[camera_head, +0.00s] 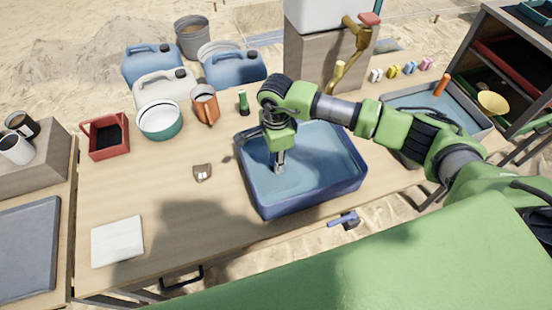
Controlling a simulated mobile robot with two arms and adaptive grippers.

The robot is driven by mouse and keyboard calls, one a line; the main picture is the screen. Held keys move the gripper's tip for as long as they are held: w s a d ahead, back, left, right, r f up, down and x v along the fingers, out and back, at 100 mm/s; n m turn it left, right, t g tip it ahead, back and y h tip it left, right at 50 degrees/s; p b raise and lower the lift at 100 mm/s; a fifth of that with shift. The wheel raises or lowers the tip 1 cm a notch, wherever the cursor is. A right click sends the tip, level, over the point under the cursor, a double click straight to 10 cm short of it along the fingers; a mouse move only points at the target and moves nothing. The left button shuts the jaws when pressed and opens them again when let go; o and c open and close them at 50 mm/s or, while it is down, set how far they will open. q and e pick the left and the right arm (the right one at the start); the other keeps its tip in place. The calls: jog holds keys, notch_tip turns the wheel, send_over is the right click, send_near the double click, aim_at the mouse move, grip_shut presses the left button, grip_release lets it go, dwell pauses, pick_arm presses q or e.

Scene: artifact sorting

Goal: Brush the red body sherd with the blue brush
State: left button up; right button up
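My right gripper (278,163) points down into the large blue basin (352,180) of water. Its grey fingertips are small and close to the water, and I cannot tell whether they are open, shut or holding something. A small brown sherd (202,173) with pale marks lies alone on the table, left of the basin. I cannot tell if it is the red body sherd. A small blue-handled item (343,219) with a dark part sits at the table's front edge, right below the basin. I cannot tell if it is the blue brush. My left gripper is not in view.
A white cloth or sheet (117,241) lies at the front left. Jerrycans (152,65) line the back. A second basin (477,121) is at right.

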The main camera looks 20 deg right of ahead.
jog(key=shift+d, duration=0.15)
jog(key=shift+w+d+b, duration=0.45)
jog(key=shift+d, duration=0.35)
jog(key=shift+s+a, duration=0.3)
jog(key=shift+a, duration=0.35)
jog(key=shift+s+a, duration=0.25)
jog(key=shift+a, duration=0.35)
jog(key=shift+s+a, duration=0.3)
jog(key=shift+a, duration=0.35)
jog(key=shift+d, duration=0.1)
jog(key=shift+w+d+f+b, duration=0.1)
jog(key=shift+w+d+b, duration=0.2)
jog(key=shift+d, duration=0.3)
jog(key=shift+w+d+r+b, duration=0.1)
jog(key=shift+w+d+b, duration=0.25)
jog(key=shift+d, duration=0.3)
jog(key=shift+w+d+f+b, duration=0.15)
jog(key=shift+d+b, duration=0.25)
jog(key=shift+d, duration=0.2)
jog(key=shift+s+a, duration=0.3)
jog(key=shift+a, duration=0.35)
jog(key=shift+s+a, duration=0.25)
jog(key=shift+a, duration=0.35)
jog(key=shift+s+a, duration=0.3)
jog(key=shift+a, duration=0.35)
jog(key=shift+d, duration=0.1)
